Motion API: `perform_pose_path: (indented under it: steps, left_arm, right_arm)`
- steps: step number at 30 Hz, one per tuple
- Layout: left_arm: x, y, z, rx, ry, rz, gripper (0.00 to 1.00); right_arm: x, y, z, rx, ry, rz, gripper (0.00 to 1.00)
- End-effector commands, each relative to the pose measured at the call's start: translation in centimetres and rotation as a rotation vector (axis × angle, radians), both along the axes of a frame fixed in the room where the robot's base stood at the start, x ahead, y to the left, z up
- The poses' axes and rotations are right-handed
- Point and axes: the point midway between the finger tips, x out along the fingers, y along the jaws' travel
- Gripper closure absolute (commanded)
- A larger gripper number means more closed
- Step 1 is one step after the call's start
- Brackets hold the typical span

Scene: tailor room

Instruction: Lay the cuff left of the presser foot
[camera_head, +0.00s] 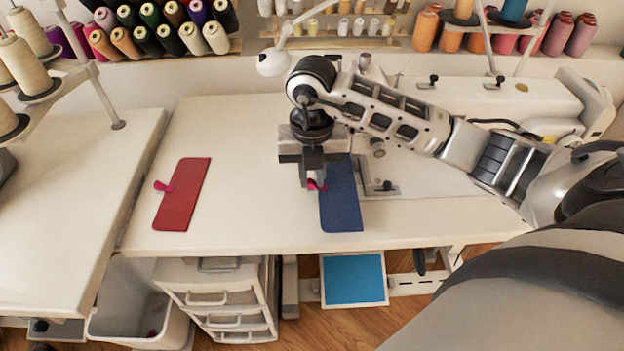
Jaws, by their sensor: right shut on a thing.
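A dark blue cuff (342,200) is on or just above the white sewing table (255,215); I cannot tell if it touches. It is immediately left of the sewing machine's metal plate (380,190), where the presser foot is not clearly visible. My right gripper (314,184) points down at the cuff's left edge and is shut on its pink tab, which is partly hidden. The gripper and wrist cover the cuff's far left corner. A red cuff (184,195) with a pink tab (162,186) lies flat farther left. My left gripper is out of view.
The white sewing machine (485,92) stands behind my right arm. Thread racks (165,53) line the back. A second table (60,200) is at left. Drawers (215,297) and a blue pedal (353,279) are below. The tabletop between the cuffs is clear.

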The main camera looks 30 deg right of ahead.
Motion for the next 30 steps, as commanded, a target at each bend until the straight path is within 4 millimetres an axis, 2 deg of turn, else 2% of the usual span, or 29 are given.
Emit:
perform_pose_path:
  steps: [5, 13, 23, 24, 26, 30]
  left_arm:
    - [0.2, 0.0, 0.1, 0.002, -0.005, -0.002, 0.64]
    - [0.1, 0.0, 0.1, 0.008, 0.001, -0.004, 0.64]
    - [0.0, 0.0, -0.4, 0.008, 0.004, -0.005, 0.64]
    - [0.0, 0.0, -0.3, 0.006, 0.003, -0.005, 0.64]
    - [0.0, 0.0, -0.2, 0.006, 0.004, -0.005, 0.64]
    - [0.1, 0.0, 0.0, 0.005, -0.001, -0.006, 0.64]
  right_arm:
    - [0.8, -0.4, -0.3, 0.002, 0.001, 0.001, 1.00]
    - [0.7, -0.4, -3.5, 0.001, 0.003, 0.001, 1.00]
    - [0.7, -0.5, -3.9, -0.001, 0.001, 0.001, 1.00]
    - [0.7, -0.4, -3.9, -0.001, 0.001, 0.001, 0.81]
    - [0.7, -0.4, -3.8, -0.001, 0.001, 0.001, 0.64]
    - [0.7, -0.4, -3.8, 0.000, 0.001, 0.001, 0.62]
